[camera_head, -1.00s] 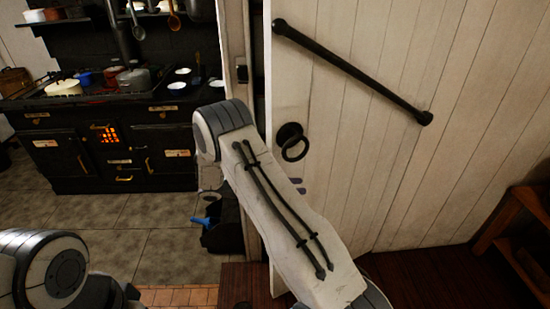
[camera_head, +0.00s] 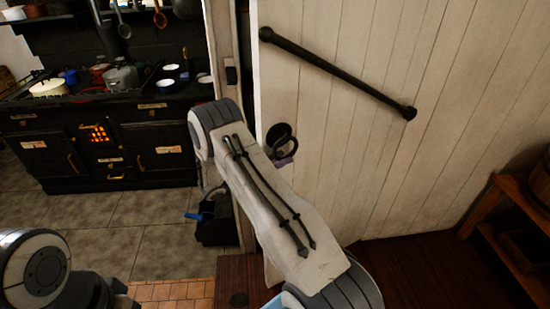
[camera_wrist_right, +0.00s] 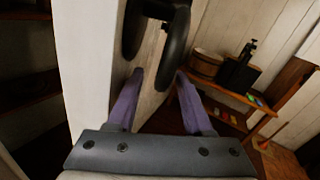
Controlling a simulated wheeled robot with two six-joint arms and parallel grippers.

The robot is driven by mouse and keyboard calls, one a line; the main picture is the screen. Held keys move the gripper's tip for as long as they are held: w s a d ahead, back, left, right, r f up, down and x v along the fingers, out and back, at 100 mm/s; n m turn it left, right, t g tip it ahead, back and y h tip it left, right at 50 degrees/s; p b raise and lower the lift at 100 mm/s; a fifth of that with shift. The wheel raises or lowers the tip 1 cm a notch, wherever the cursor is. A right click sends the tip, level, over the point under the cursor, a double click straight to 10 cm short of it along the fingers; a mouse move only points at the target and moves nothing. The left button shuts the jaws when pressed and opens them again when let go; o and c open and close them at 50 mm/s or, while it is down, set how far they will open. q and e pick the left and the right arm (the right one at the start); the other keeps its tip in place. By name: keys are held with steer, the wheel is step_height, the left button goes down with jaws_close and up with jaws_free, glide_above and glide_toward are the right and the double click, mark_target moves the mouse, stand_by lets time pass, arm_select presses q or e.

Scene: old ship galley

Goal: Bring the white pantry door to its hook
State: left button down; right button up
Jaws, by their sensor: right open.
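The white pantry door (camera_head: 345,150) of vertical planks stands ajar at the right of the head view, with a black slanted bar (camera_head: 340,75) across it. A black ring handle (camera_head: 283,143) hangs near its free edge. In the wrist view the door (camera_wrist_right: 85,60) is at the left and the ring (camera_wrist_right: 176,45) is close above the fingertips. In the head view a purple fingertip (camera_head: 284,161) shows just below the ring. Contact cannot be told. I cannot make out a hook. My left gripper is out of view.
A black stove (camera_head: 100,135) with pots stands at the back left. A wooden shelf (camera_head: 500,235) stands at the right, near the door. A dark bin with something blue (camera_head: 205,220) is on the floor by the door frame. Tiled floor (camera_head: 130,225) is open at left.

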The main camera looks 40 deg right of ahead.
steer(key=shift+d, duration=0.15)
jaws_close()
stand_by(1.4)
